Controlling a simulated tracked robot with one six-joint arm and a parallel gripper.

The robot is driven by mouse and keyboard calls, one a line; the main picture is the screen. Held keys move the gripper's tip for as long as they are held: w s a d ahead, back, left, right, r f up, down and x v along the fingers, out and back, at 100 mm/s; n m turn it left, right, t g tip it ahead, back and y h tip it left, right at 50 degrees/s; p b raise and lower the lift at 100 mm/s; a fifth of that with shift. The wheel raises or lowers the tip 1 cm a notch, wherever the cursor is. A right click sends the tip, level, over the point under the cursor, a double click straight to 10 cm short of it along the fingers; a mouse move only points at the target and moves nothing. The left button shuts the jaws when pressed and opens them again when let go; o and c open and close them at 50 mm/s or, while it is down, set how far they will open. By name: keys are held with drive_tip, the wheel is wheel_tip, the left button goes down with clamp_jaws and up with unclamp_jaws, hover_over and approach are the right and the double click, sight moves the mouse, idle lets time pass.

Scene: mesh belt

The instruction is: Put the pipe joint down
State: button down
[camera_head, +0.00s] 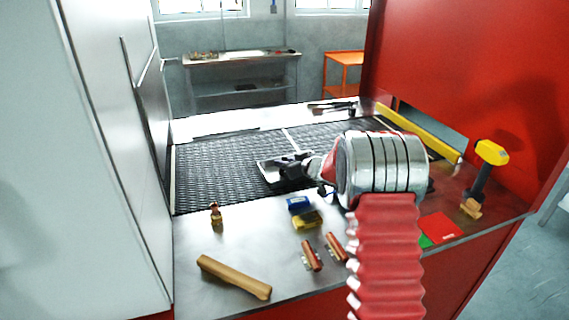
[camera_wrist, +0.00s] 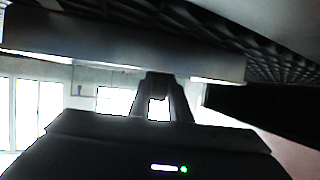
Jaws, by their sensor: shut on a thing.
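My gripper (camera_head: 288,167) reaches out low over the dark mesh belt (camera_head: 220,160) in the head view. It is shut on a grey metallic piece (camera_head: 268,174), which I take to be the pipe joint; its shape is mostly hidden by the jaws. I cannot tell whether it touches the belt. In the wrist view my gripper's dark fingers (camera_wrist: 158,84) show against bright windows, and the held piece cannot be made out there.
On the front metal ledge are a brass fitting (camera_head: 216,216), a blue block (camera_head: 298,204), a yellow block (camera_head: 307,220), two copper-coloured cylinders (camera_head: 312,255) and a wooden handle (camera_head: 234,277). A yellow-headed tool (camera_head: 488,160) stands right. The belt's left part is clear.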

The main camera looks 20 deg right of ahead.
drive_tip(key=c, duration=1.7)
unclamp_jaws()
drive_tip(key=shift+o, duration=0.2)
drive_tip(key=shift+s+d+r, duration=0.15)
drive_tip(key=shift+s+r, duration=0.05)
drive_tip(key=shift+s, duration=0.1)
drive_tip(key=v, duration=1.1)
drive_tip(key=shift+s, duration=0.15)
